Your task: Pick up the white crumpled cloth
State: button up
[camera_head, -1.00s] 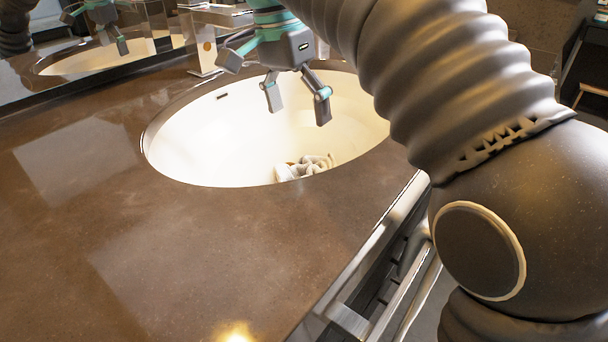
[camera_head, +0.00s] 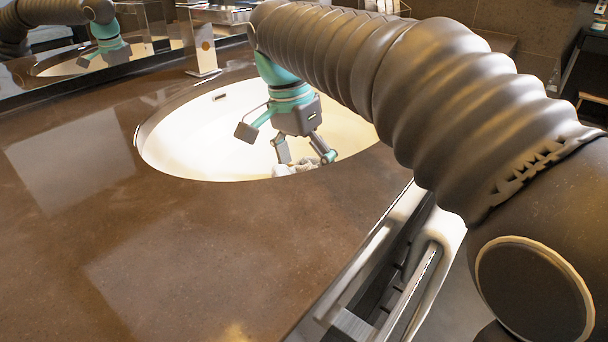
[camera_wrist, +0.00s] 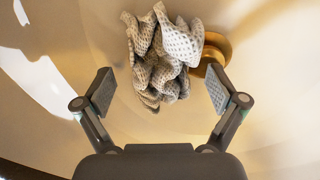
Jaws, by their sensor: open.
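The white crumpled cloth (camera_wrist: 158,62) lies in the sink basin (camera_head: 190,140). In the wrist view it sits ahead of the gripper, between the lines of the two fingers, with a waffle-like texture. In the head view only a small part of the cloth (camera_head: 288,169) shows, behind the basin's near rim and below the fingers. My gripper (camera_head: 303,158) is inside the basin just above the cloth. In the wrist view my gripper (camera_wrist: 160,98) is open, with one finger on each side and nothing between the pads.
A brass drain fitting (camera_wrist: 212,50) is beside the cloth, partly covered by it. A brown countertop (camera_head: 150,250) surrounds the basin. A metal faucet (camera_head: 203,45) stands at the back, near a mirror. The counter's left part is clear.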

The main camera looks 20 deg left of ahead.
jog(key=c, duration=1.2)
